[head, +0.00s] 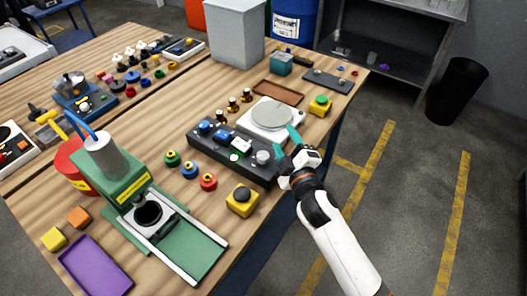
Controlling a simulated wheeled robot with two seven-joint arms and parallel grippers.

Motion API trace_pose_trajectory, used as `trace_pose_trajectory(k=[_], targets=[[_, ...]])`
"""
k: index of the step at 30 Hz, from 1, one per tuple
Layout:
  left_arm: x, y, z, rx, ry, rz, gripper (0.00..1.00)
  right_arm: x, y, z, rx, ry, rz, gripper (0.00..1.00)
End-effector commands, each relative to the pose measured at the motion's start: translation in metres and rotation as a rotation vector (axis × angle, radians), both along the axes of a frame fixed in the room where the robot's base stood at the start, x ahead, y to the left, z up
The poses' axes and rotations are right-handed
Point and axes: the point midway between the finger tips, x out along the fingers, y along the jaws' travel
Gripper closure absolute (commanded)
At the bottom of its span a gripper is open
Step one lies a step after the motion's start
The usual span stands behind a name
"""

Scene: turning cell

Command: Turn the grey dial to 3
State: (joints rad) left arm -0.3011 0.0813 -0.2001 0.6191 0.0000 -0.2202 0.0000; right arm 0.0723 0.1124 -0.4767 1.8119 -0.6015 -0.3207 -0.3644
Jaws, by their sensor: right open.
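The grey dial (263,157) sits at the right end of a dark control panel (213,150) on the wooden table. Its pointer and numbers are too small to read. My right gripper (286,142) has teal fingers and is open, just to the right of the dial by the panel's right end. One finger lies close beside the dial; I cannot tell whether it touches. Nothing shows between the fingers. My left gripper is not in view.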

Motion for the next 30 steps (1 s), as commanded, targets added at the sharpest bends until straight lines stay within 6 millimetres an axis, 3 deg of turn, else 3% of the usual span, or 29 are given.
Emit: trace_pose_trajectory(k=[1, 3, 6, 9, 13, 16, 18, 20, 23, 24, 30], targets=[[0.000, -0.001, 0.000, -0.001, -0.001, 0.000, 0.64, 0.008, 0.023, 0.029, -0.073, -0.132, 0.071, 0.46], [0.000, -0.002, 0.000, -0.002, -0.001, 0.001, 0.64, 0.011, 0.059, 0.068, -0.197, -0.337, 0.184, 0.46], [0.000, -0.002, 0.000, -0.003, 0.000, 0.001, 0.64, -0.002, 0.116, 0.113, -0.405, -0.655, 0.363, 0.46], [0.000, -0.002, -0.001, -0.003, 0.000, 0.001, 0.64, -0.027, 0.167, 0.136, -0.625, -0.965, 0.549, 0.46], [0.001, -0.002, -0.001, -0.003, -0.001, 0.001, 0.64, -0.060, 0.212, 0.131, -0.928, -1.344, 0.812, 0.46], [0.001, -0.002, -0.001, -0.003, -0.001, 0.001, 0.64, -0.075, 0.225, 0.108, -1.170, -1.599, 1.040, 0.46], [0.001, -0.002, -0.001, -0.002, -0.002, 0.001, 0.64, -0.076, 0.220, 0.087, -1.344, -1.749, 1.220, 0.46], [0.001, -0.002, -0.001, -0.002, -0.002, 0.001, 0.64, -0.070, 0.206, 0.071, -1.495, -1.850, 1.391, 0.46], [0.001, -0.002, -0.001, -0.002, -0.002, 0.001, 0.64, -0.049, 0.170, 0.053, -1.730, -1.942, 1.706, 0.46], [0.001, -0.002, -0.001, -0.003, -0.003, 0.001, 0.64, -0.039, 0.152, 0.050, 1.713, 1.841, -1.731, 0.46], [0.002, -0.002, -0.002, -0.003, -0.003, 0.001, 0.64, 0.001, 0.078, 0.064, 1.527, 1.346, -1.736, 0.46]])
